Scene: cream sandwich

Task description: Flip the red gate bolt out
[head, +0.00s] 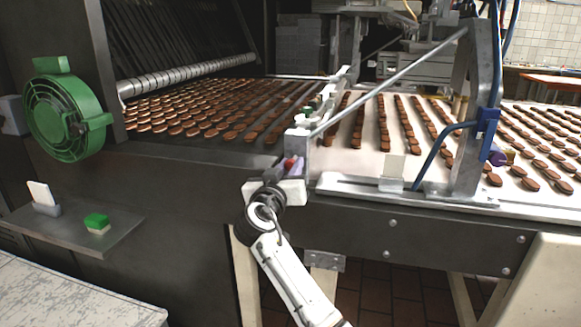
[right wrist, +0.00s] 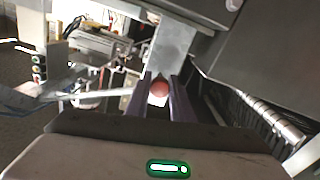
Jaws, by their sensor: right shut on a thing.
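The red gate bolt (head: 290,164) shows as a small red spot at the near end of the metal gate bar, at the corner of the dark machine and the white conveyor. In the right wrist view its round red end (right wrist: 158,89) sits between the two dark fingers. My right gripper (head: 286,172) reaches up to it from below in the head view, and in the right wrist view its fingers (right wrist: 160,92) are shut on the bolt. The gripper body hides much of the bolt in the head view. My left gripper is not in view.
Rows of brown biscuits lie on the dark belt (head: 285,92) and the white conveyor (head: 345,160). A metal upright (head: 470,120) with a slanted rod stands right of my right gripper. A green round fan (head: 62,118) and a small shelf (head: 75,228) are at the left.

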